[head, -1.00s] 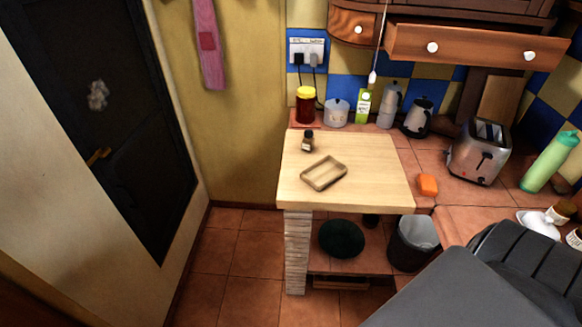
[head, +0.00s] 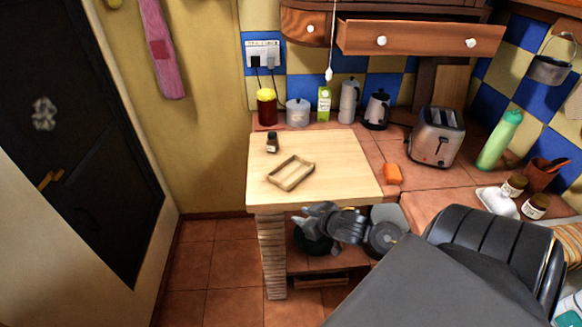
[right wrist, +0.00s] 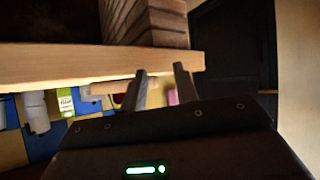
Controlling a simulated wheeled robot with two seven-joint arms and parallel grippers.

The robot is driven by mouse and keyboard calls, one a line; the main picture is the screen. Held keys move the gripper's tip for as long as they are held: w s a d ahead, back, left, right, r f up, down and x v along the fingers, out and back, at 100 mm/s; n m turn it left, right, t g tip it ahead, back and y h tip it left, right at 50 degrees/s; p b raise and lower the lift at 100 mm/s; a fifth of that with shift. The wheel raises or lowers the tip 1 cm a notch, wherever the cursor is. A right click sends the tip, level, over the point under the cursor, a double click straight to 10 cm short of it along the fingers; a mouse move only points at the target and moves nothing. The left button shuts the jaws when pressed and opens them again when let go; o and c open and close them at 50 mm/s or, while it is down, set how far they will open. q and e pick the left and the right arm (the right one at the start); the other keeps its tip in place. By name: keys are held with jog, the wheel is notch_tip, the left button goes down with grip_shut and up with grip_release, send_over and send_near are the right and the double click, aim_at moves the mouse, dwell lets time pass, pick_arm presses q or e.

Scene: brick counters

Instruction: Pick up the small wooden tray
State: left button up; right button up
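The small wooden tray (head: 290,172) is a shallow rectangular tray with raised rims. It lies flat on the pale wooden counter top (head: 345,165) in the head view, and nothing touches it. My right gripper (head: 312,214) is in front of the counter's front edge, apart from the tray. In the right wrist view its two fingers (right wrist: 161,80) stand apart with nothing between them, and the counter edge (right wrist: 80,67) crosses just beyond. The tray cannot be made out in that view. My left gripper is in neither view.
A small dark bottle (head: 272,142) stands behind the tray. A red jar with a yellow lid (head: 267,106) and other containers line the wall. The counter around the tray is mostly clear.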

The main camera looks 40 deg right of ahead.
jog(key=t+y, duration=0.2)
send_near(277, 181)
jog(key=s, duration=0.2)
jog(key=r, duration=0.1)
jog(key=shift+x, duration=2.85)
jog(key=x, duration=0.2)
jog(key=p+x, duration=0.1)
jog(key=x, duration=0.2)
jog(key=shift+w+d+f+p, duration=0.1)
jog(key=shift+w+d+p, duration=0.1)
jog(key=shift+p, duration=0.1)
jog(key=shift+s, duration=0.1)
grip_shut()
